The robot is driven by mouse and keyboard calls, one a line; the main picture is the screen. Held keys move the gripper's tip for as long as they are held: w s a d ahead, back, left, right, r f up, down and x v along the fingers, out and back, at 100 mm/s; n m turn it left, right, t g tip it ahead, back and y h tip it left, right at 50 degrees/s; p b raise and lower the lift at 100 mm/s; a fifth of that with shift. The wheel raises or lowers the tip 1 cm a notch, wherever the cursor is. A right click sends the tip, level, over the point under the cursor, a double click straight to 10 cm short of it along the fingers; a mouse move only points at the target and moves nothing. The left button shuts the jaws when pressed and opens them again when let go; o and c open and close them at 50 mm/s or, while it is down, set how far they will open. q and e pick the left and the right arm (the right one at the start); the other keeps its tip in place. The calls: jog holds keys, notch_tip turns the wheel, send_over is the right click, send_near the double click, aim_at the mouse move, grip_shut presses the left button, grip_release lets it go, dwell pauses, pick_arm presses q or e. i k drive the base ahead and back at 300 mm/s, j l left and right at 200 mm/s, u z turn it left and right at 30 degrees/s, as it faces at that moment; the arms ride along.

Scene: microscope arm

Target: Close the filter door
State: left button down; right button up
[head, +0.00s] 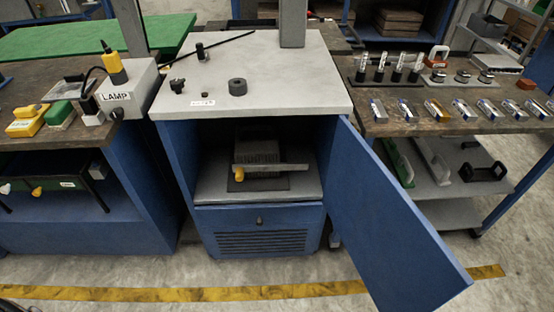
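A blue cabinet with a grey top (270,75) stands in the middle of the head view. Its large blue door (385,225) is swung wide open toward me, hinged at the cabinet's right edge. Inside, on a grey shelf (215,185), sits a dark ribbed block (257,150) with a pale bar (275,167) across its front. A yellow knob (239,174) is at the bar's left end. I cannot tell whether the bar is a latch or a smaller door. Neither of my grippers is in view.
Small black knobs (237,86) and a thin rod lie on the cabinet top. A lamp box (120,90) stands on the left bench. The right bench (400,120) holds several small blocks and glass tubes. The floor (300,275) before the cabinet is clear.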

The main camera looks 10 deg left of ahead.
aim_at(404, 264)
jog(key=l+u, duration=0.2)
jog(key=u, duration=0.3)
jog(key=l+u, duration=0.25)
jog(key=u, duration=0.2)
jog(key=l+u, duration=0.15)
jog(key=l, duration=0.4)
jog(key=k+l+u, duration=0.15)
jog(key=l, duration=0.4)
jog(key=l+u, duration=0.15)
jog(key=l, duration=0.4)
jog(key=k+l+u, duration=0.15)
jog(key=l, duration=0.35)
